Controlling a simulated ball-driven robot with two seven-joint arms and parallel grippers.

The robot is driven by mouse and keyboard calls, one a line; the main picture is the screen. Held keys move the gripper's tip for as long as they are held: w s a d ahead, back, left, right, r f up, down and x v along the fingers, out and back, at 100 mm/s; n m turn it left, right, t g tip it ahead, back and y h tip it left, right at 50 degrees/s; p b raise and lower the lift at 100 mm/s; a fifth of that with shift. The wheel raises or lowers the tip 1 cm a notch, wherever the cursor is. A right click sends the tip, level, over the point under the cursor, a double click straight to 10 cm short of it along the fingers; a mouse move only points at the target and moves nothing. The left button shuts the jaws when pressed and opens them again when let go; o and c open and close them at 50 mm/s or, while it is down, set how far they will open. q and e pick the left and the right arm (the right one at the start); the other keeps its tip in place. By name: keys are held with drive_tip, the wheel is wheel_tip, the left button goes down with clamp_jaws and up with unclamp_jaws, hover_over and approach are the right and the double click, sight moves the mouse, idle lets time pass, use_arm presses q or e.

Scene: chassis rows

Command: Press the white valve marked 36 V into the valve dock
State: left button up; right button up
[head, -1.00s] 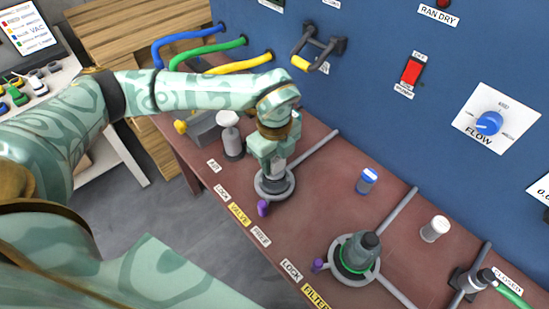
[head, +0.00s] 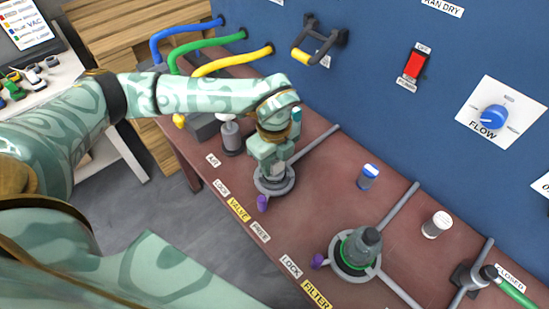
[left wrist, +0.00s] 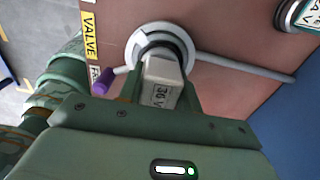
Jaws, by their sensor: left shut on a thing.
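My left gripper (head: 270,170) is shut on the white valve and holds it upright over the valve dock. In the left wrist view the white valve (left wrist: 162,72) shows its "36 V" mark between the fingers. The dock is a grey ring (head: 289,187) on the bench, with a purple lever (head: 262,203) at its front. The ring also shows in the left wrist view (left wrist: 133,50), around the valve's far end. Fingers and valve hide the dock's middle, so I cannot tell how deep the valve sits. My right gripper is not in view.
A filter dock (head: 340,264) with a dark grey part stands to the right. A blue-and-white cylinder (head: 367,178) and a white one (head: 436,225) stand behind it. A white-topped part (head: 231,138) stands left of my gripper. The blue panel (head: 400,120) rises behind.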

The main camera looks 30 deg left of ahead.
use_arm(q)
drive_tip(key=shift+f, duration=0.8)
drive_tip(key=o, duration=1.3)
drive_tip(key=shift+r, duration=0.1)
wheel_tip(320, 180, up, 16)
drive_tip(key=p, duration=0.3)
drive_tip(key=shift+r, duration=0.1)
